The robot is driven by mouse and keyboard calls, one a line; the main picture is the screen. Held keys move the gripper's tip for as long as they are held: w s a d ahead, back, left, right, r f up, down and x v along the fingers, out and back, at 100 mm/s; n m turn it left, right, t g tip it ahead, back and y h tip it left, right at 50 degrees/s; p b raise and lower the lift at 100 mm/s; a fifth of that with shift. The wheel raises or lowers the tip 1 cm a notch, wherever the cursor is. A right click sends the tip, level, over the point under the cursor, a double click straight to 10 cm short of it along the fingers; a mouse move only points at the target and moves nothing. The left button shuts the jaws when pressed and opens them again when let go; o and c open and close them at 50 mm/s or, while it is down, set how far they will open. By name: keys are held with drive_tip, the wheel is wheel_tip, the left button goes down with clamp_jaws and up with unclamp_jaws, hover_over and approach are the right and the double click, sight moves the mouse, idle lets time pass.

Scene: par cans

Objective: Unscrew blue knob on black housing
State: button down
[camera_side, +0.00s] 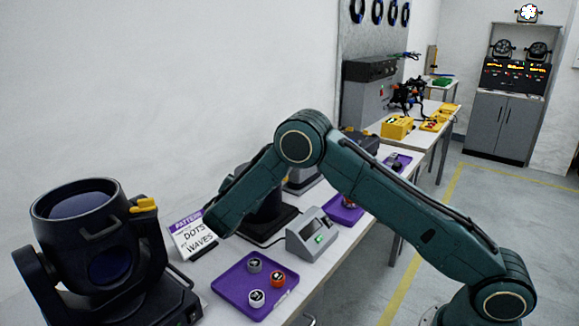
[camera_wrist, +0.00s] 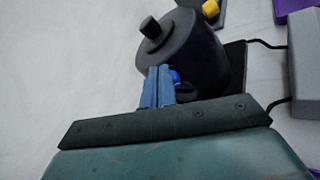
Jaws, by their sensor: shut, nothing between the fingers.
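The black housing (camera_wrist: 203,62) is a dark rounded body in the wrist view, with a small black cylinder (camera_wrist: 150,27) sticking up at its upper left. The blue knob (camera_wrist: 176,76) shows low on its near face, just right of my fingertips and partly hidden by them. My gripper (camera_wrist: 158,70) has its two blue fingers shut together with nothing between them. Whether the fingers touch the knob or housing cannot be told. In the side view, a black housing (camera_side: 270,215) is partly hidden behind my arm, and the fingers and knob are hidden.
A purple tray (camera_side: 232,283) holds several small round pieces at the front. A grey device (camera_side: 312,235) stands right of the housing. A sign (camera_side: 192,238) stands at left. A large black lamp (camera_side: 95,240) fills the left foreground. A yellow piece (camera_wrist: 211,8) shows beyond the housing.

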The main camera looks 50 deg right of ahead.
drive_tip(key=shift+r, duration=0.15)
drive_tip(key=shift+s, duration=0.1)
drive_tip(key=shift+s+a, duration=0.45)
drive_tip(key=shift+a, duration=0.4)
drive_tip(key=shift+s+a, duration=0.5)
drive_tip(key=shift+a, duration=0.4)
drive_tip(key=shift+s+a, duration=0.45)
drive_tip(key=shift+a, duration=0.4)
drive_tip(key=shift+s+f, duration=0.7)
drive_tip(key=shift+s, duration=0.35)
drive_tip(key=shift+d, duration=0.1)
drive_tip(key=w+d, duration=0.3)
drive_tip(key=d, duration=0.3)
drive_tip(key=shift+w, duration=0.15)
